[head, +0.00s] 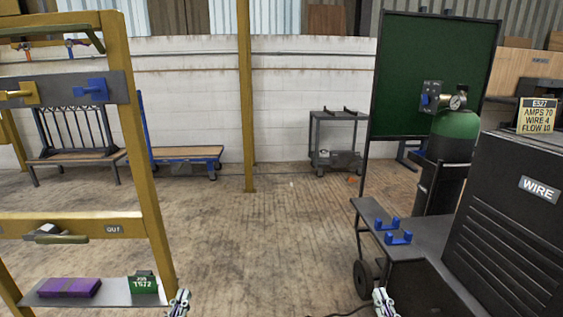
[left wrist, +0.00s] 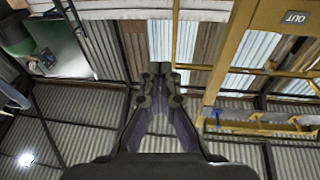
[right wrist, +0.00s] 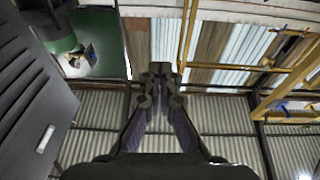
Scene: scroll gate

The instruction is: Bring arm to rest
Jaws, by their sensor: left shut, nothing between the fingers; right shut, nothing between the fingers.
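My left gripper (head: 180,302) shows at the bottom edge of the head view, in front of the yellow rack's right post. It points upward, shut and empty; its closed fingers also show in the left wrist view (left wrist: 160,85). Neither gripper visibly touches anything. Most of both arms is out of the head view.
A yellow rack (head: 143,160) stands at left, its low shelf holding a purple bundle (head: 69,287) and a green job tag (head: 142,282). At right are a dark welder (head: 520,215), blue brackets (head: 397,237) and a green gas cylinder (head: 455,135). The middle floor is clear.

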